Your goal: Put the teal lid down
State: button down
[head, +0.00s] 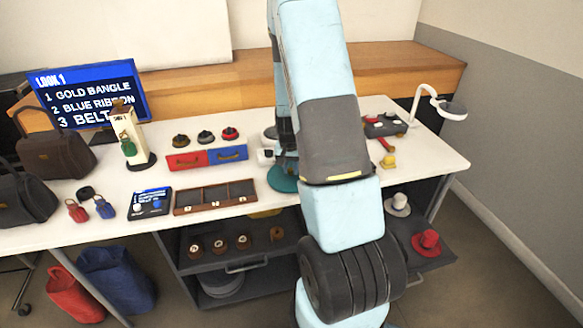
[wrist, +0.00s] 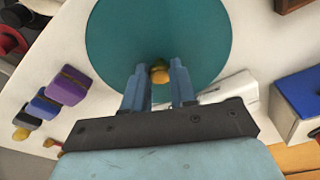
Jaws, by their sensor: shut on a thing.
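In the head view only part of the teal lid (head: 281,179) shows, beside my arm near the table's middle. My gripper (wrist: 159,80) is shut on the lid's knob, one blue finger on each side of it. My arm hides most of the lid and the gripper in the head view. I cannot tell whether the lid touches the white table (head: 345,188) or hangs just above it.
A dark compartment tray (head: 215,196) lies left of the lid, with red (head: 187,161) and blue (head: 228,153) boxes behind it. A desk lamp (head: 453,108) stands at the table's right end. Bare tabletop shows right of my arm. Open drawers sit below.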

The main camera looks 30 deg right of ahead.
jog(key=c, duration=0.9)
grip_release()
notch_tip(320, 180, up, 11)
jog(key=s+a, duration=0.1)
notch_tip(320, 180, up, 18)
jog(key=n+t+y, duration=0.1)
jog(key=n+t, duration=0.1)
jog(key=n, duration=0.2)
send_over(290, 179)
jog(key=s+a, duration=0.8)
jog(key=a, duration=0.2)
jog(key=s+a+r+n+t, duration=0.1)
jog(key=s+a+r+n, duration=0.1)
jog(key=s, duration=0.6)
jog(key=s+a+r+n+t, duration=0.1)
jog(key=s+a+r, duration=0.4)
jog(key=s+r, duration=0.2)
jog(key=shift+s+n, duration=0.4)
jog(key=shift+s, duration=0.1)
